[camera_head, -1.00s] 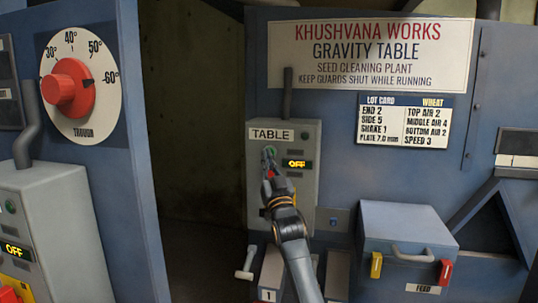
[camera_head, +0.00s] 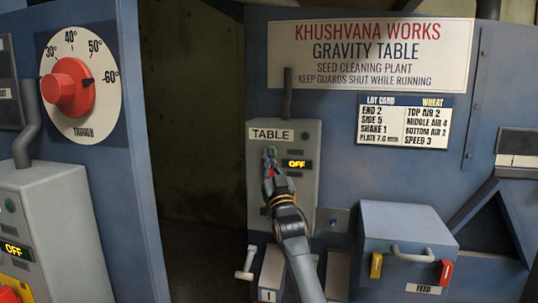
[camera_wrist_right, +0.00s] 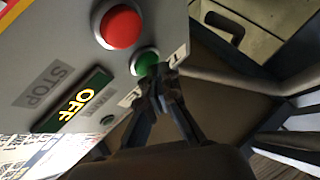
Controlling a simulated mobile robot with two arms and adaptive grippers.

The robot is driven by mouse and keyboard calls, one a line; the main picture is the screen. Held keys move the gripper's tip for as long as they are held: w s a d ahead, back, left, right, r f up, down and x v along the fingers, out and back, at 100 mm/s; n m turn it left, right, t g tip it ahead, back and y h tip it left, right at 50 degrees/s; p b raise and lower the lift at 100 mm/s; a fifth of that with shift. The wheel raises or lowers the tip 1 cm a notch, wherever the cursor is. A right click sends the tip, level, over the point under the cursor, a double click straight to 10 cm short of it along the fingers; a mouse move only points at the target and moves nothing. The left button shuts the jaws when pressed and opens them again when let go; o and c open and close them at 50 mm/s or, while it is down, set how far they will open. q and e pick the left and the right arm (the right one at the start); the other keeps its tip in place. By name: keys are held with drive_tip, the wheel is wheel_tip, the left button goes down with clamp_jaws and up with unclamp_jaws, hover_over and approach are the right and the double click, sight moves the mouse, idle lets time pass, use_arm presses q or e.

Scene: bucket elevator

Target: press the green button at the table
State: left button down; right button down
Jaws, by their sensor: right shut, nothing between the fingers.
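The grey control box labelled TABLE (camera_head: 310,140) is on the blue machine front in the head view. Its display (camera_head: 296,164) reads OFF. My right gripper (camera_head: 269,154) is shut and empty, with its tips at the upper left of the box face. In the right wrist view the green button (camera_wrist_right: 146,61) is right at the tips of my right gripper (camera_wrist_right: 155,82), which cover part of its edge. I cannot tell whether they touch it. The red button (camera_wrist_right: 121,27) is beside it, clear of the fingers. My left gripper is not in view.
A second grey box (camera_head: 50,215) with its own OFF display stands at the left, below a red dial knob (camera_head: 67,88). A feed box (camera_head: 405,225) with a handle and red and yellow latches juts out at the lower right. A dark gap separates the two machines.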

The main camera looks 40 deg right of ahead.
drive_tip(key=shift+w+d, duration=0.1)
drive_tip(key=shift+d, duration=0.05)
idle(0.6)
drive_tip(key=shift+s+a, duration=0.55)
drive_tip(key=shift+a, duration=0.1)
drive_tip(key=s+a+p, duration=0.1)
drive_tip(key=s+a, duration=0.2)
drive_tip(key=shift+s+a+p, duration=0.15)
drive_tip(key=shift+a+p, duration=0.25)
idle(0.7)
